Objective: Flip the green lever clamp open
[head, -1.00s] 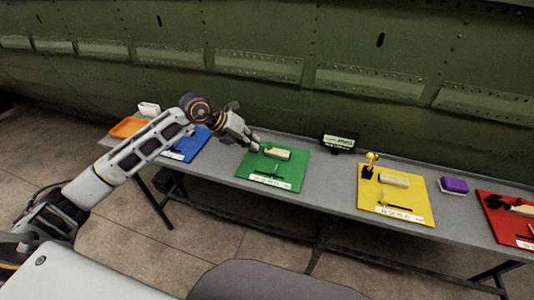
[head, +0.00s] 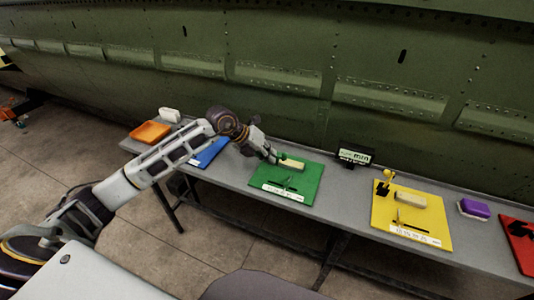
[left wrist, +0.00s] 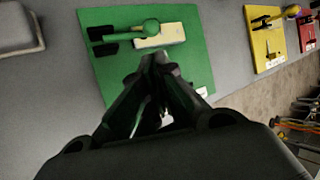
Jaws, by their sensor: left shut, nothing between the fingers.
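The green lever clamp (left wrist: 125,31), with dark parts and a round green knob, lies along the far part of the green board (left wrist: 110,68) in the left wrist view. A pale block (left wrist: 160,36) is beside the knob. In the head view the green board (head: 302,188) is mid-table, with the pale block (head: 292,165) on it; my gripper partly hides the clamp there. My left gripper (head: 273,158) is over the board's far left corner. Its fingers (left wrist: 160,62) are shut and empty, and appear just short of the knob and block. Whether they touch cannot be told.
A yellow board (head: 382,217) with a clamp and block stands to the right, then a purple block (head: 473,208) and a red board (head: 521,240). A small display (head: 354,155) stands behind. A blue board (head: 207,153) and orange tray (head: 150,132) are left. The green fuselage wall rises behind the table.

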